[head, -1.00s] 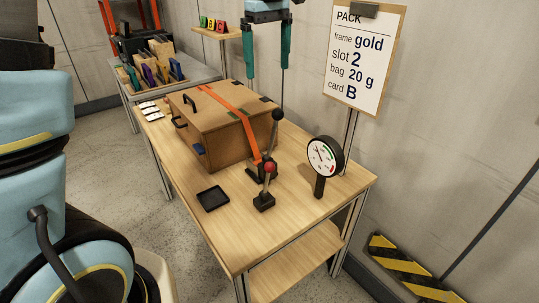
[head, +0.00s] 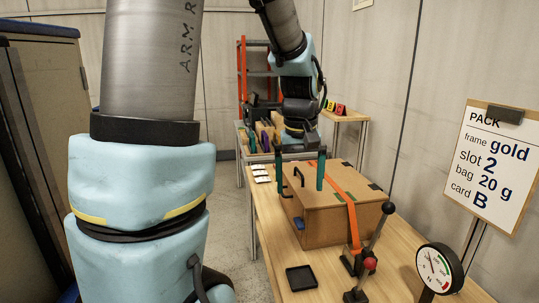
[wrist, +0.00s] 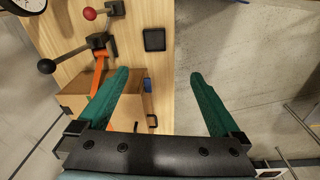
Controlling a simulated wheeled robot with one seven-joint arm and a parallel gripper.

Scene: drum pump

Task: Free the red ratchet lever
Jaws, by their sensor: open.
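The red-knobbed lever (head: 370,264) stands tilted on a small dark base at the front of the table. Its red knob (wrist: 89,14) shows at the top left of the wrist view. Beside it, a longer lever with a black knob (head: 388,208) rises from the ratchet (head: 352,260) at the end of the orange strap (head: 349,205). The strap runs over the brown case (head: 325,222). My gripper (head: 300,188) is open and empty, and in the head view its green fingers overlap the case's handle side. In the wrist view my gripper (wrist: 160,76) is apart from both levers.
A black tray (head: 301,278) lies on the wooden table (head: 271,240). A round gauge (head: 438,268) stands at the right front, with a PACK sign (head: 494,160) behind it. A rack with coloured items (head: 262,140) is farther back.

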